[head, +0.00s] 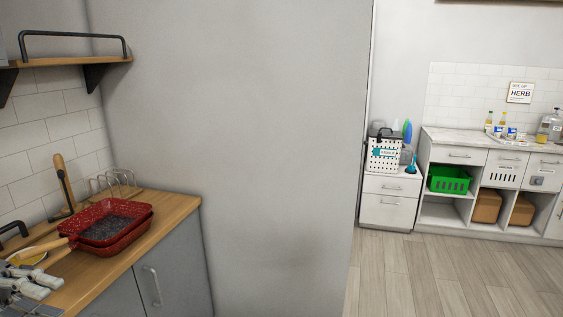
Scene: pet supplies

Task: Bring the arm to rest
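My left gripper (32,284) shows in the lower left corner of the head view, grey and white, cut off by the picture edge. It is over the wooden counter (172,212), at the near left of the red pans. I cannot tell from here whether its fingers are open or shut, and I see nothing clearly held in it. My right gripper is not in view.
Red speckled pans (124,239) with a wooden handle sit on the counter, before a wire rack (112,184). A shelf (70,64) hangs above. A grey wall (235,150) stands beside the counter. Floor (450,275) is clear at right, before white cabinets (456,157).

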